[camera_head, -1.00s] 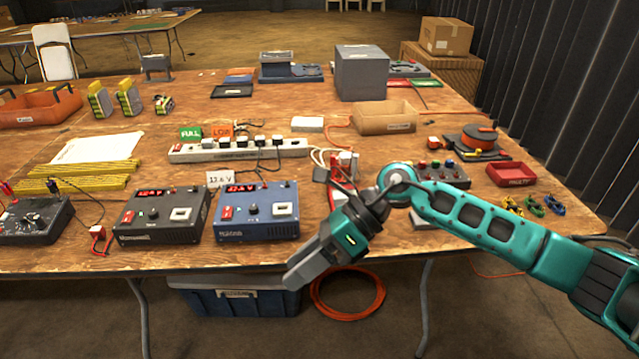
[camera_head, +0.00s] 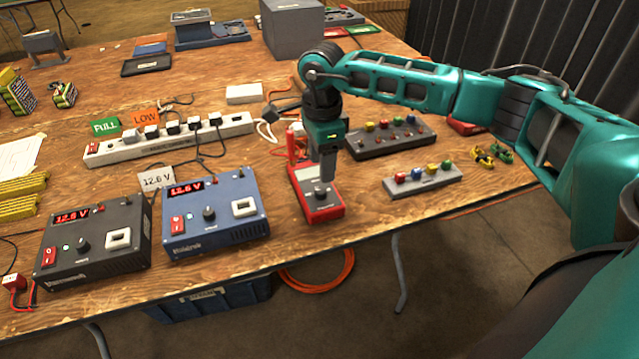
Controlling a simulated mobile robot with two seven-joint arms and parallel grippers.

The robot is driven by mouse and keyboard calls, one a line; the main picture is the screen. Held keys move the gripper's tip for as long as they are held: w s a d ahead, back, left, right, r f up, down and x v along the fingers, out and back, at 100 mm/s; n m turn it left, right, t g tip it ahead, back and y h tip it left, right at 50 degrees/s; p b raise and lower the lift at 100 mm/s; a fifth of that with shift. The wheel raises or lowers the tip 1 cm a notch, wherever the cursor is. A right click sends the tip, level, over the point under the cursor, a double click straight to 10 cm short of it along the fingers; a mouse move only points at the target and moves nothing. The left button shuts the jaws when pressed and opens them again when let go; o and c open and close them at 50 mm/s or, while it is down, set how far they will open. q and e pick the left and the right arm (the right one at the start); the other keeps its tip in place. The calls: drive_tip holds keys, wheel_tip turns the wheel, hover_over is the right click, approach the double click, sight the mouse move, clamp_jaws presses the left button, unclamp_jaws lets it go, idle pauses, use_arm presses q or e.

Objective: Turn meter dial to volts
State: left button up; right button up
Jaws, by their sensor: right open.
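The red meter (camera_head: 328,212) lies on the table near its front edge, right of the blue charger. Its dark dial (camera_head: 321,195) shows on the near part of its face. My right gripper (camera_head: 327,180) points down over the meter, its fingertips at or just above the face beside the dial. I cannot tell whether they touch it. The gripper and wrist hide the meter's upper part, and the dial's setting is too small to read. My left gripper is not in view.
The blue charger (camera_head: 235,232) and black charger (camera_head: 110,262) stand left of the meter. A grey block with coloured knobs (camera_head: 424,182) and a dark box (camera_head: 390,143) lie to the right. A white power strip (camera_head: 110,153) is behind. The front table edge is close.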

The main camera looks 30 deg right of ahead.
sight(321, 191)
wheel_tip(321, 191, down, 7)
drive_tip(key=shift+a, duration=0.1)
idle(0.3)
clamp_jaws()
idle(0.4)
